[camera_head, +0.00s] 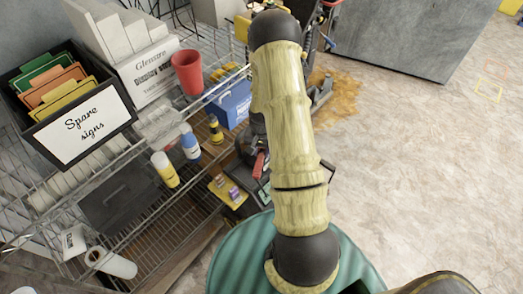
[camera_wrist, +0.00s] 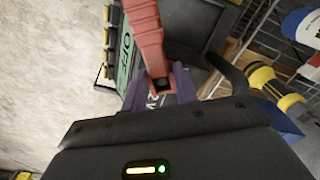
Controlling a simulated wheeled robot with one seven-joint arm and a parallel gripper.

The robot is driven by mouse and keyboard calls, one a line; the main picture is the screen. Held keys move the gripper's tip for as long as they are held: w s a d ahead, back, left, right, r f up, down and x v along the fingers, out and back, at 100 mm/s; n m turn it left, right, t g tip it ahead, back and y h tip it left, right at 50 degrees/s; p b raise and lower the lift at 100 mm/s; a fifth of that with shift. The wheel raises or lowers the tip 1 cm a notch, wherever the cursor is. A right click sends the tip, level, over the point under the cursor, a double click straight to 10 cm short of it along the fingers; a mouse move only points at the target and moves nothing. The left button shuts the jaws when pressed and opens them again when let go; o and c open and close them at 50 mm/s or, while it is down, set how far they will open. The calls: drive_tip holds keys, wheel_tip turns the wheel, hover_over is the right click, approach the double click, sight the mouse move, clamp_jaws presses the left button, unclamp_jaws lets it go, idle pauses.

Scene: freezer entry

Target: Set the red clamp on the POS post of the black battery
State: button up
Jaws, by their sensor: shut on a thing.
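The red clamp (camera_wrist: 147,35) shows in the wrist view, reaching from the top edge down between the two purple fingers of my gripper (camera_wrist: 157,83). My gripper is shut on it. A dark surface with white lettering ending in "V" (camera_wrist: 153,101) shows below the fingertips; it may be the black battery, but most of it is hidden. I cannot make out the POS post or whether the clamp touches anything. In the head view a red piece of the clamp (camera_head: 259,164) shows left of my arm, which hides the gripper and most of the battery area.
A green panel marked "OFF" (camera_wrist: 125,55) is left of the clamp. A yellow-and-black tool (camera_wrist: 275,86) is at right. The wire shelf (camera_head: 130,215) holds bottles, a red cup (camera_head: 187,72), a blue box (camera_head: 231,103) and a sign bin (camera_head: 68,105).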

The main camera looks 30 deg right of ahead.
sight(262, 153)
drive_tip(key=shift+f, duration=0.25)
drive_tip(key=o, duration=1.2)
drive_tip(key=shift+c, duration=0.2)
wheel_tip(262, 153, up, 17)
drive_tip(key=shift+r, duration=0.2)
